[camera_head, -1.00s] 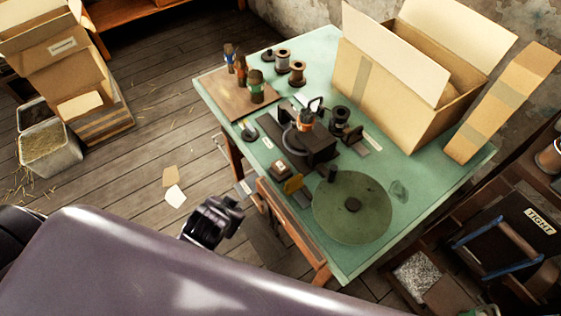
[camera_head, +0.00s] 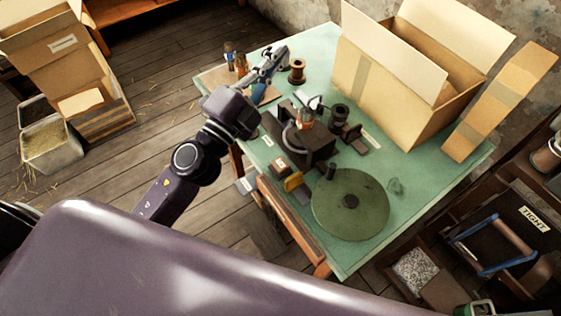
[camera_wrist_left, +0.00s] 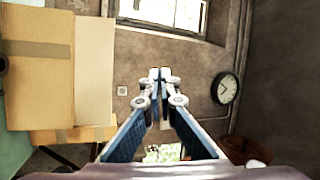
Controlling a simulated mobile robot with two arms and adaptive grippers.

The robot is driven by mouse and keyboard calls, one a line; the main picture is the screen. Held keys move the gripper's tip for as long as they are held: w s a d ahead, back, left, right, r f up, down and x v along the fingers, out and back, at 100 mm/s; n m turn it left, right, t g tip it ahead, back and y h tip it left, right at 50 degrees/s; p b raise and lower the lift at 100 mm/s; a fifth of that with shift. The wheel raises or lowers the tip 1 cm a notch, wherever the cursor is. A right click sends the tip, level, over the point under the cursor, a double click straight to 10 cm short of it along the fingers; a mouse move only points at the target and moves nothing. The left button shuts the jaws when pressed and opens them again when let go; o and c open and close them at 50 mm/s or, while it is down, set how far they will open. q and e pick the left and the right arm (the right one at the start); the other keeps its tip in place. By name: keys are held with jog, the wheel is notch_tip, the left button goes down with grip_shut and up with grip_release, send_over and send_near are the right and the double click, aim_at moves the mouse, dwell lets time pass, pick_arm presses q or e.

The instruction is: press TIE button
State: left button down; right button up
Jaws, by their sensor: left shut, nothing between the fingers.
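My left gripper (camera_head: 280,52) is over the back left part of the green table, with its fingers together and empty. In the wrist view its closed fingertips (camera_wrist_left: 160,74) point at the wall. A dark press-like device (camera_head: 305,142) stands mid-table, to the right of and below the gripper in the head view. A small box with a pale top (camera_head: 278,166) sits at its front left and may be the TIE button; its label is too small to read. The gripper is apart from it. No button shows in the wrist view. My right gripper is out of view.
A large open cardboard box (camera_head: 385,95) stands at the back right of the table. A green disc (camera_head: 350,204) lies at the front. Spools (camera_head: 297,72) and small figures (camera_head: 230,55) stand near the gripper. A wall clock (camera_wrist_left: 225,88) hangs in the wrist view.

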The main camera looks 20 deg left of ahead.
pick_arm(q)
jog(key=d+m+g+h, duration=0.3)
jog(key=d+m+h, duration=0.3)
jog(key=m, duration=0.1)
jog(key=m+g+y, duration=0.5)
jog(key=m+g, duration=0.7)
send_over(278, 163)
notch_tip(278, 163, down, 21)
jog(key=shift+f, duration=0.2)
notch_tip(278, 163, down, 9)
jog(key=b, duration=0.6)
jog(key=shift+r+b, duration=0.2)
jog(key=shift+b, duration=0.15)
jog(key=shift+g, duration=0.3)
